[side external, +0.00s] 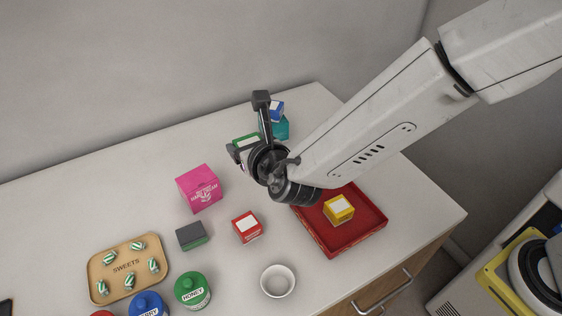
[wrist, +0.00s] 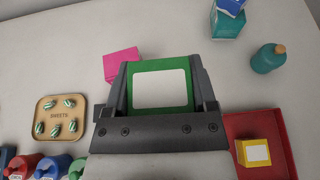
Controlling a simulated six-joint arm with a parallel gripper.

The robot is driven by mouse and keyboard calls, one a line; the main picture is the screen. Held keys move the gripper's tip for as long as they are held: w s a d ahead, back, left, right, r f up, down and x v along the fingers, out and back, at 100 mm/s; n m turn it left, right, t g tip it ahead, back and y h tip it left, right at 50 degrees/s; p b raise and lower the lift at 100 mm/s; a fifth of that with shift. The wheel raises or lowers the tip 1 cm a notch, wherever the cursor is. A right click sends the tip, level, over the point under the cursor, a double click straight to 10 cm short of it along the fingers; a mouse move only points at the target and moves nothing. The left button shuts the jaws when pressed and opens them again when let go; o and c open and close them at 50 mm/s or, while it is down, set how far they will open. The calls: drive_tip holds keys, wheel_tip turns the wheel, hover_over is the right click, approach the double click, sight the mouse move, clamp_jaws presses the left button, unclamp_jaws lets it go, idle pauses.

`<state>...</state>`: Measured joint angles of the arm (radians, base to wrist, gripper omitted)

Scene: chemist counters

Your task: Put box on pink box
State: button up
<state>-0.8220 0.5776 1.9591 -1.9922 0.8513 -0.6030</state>
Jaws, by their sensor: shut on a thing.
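A green box with a white label (wrist: 160,66) is between the fingers of my gripper (wrist: 161,92) in the wrist view. My gripper (side external: 248,130) is shut on it. In the side view the green box (side external: 244,139) is partly hidden by the gripper and seems to be held above the counter. The pink box (side external: 199,188) stands on the counter, to the left of and below my gripper in that picture. In the wrist view the pink box (wrist: 121,62) is partly hidden behind the held box and the left finger.
A red tray (side external: 345,244) holds a yellow box (side external: 339,209). A red box (side external: 247,227), a dark box (side external: 191,236), a white bowl (side external: 278,281), a sweets tray (side external: 98,264) and jars stand in front. A blue box (side external: 277,110) sits on a teal box (side external: 281,128) behind.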

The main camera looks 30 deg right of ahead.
sight(236, 146)
drive_tip(key=shift+s+a+r, duration=0.2)
drive_tip(key=shift+a+r, duration=0.2)
drive_tip(key=shift+a, duration=0.25)
drive_tip(key=shift+s+a+r, duration=0.2)
drive_tip(key=shift+a+r, duration=0.15)
drive_tip(key=shift+a, duration=0.3)
drive_tip(key=shift+w, duration=0.1)
drive_tip(key=shift+w+a+f, duration=1.15)
drive_tip(key=shift+w+f, duration=0.4)
drive_tip(key=shift+w, duration=0.35)
drive_tip(key=shift+w+a+f, duration=1.15)
drive_tip(key=shift+w+f, duration=0.45)
drive_tip(key=shift+w, duration=0.3)
drive_tip(key=shift+w+a+f, duration=1.15)
drive_tip(key=shift+w+f, duration=0.4)
drive_tip(key=shift+w, duration=0.35)
drive_tip(key=shift+w+f, duration=0.1)
drive_tip(key=shift+f, duration=0.05)
drive_tip(key=shift+w+a+f, duration=0.1)
drive_tip(key=shift+w+f, duration=0.05)
drive_tip(key=shift+f, duration=1.5)
